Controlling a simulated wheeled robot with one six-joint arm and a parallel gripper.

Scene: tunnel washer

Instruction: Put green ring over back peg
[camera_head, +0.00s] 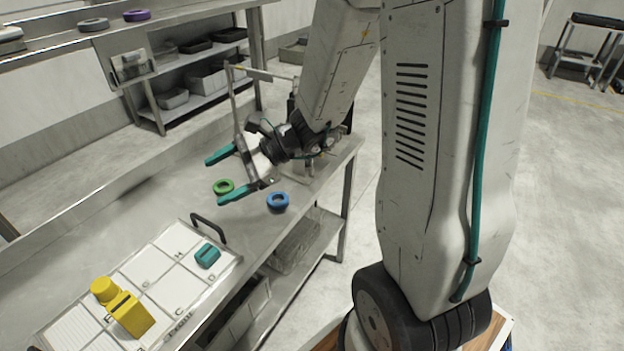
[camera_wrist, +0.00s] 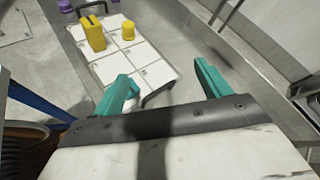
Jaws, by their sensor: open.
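My gripper (camera_head: 215,180) has teal fingers spread wide and apart. A small fixture with a short upright post (camera_head: 310,166) stands at the table's far right end, partly hidden by my arm. I cannot tell which post is the back peg.
A blue ring (camera_head: 278,201) lies near the table's front edge. A lettered white tray (camera_head: 165,268) with a dark handle holds a teal block (camera_head: 207,255), a yellow block (camera_head: 133,316) and a yellow cylinder (camera_head: 104,288). A purple ring (camera_head: 137,15) and grey ring (camera_head: 92,24) lie on a back ledge.

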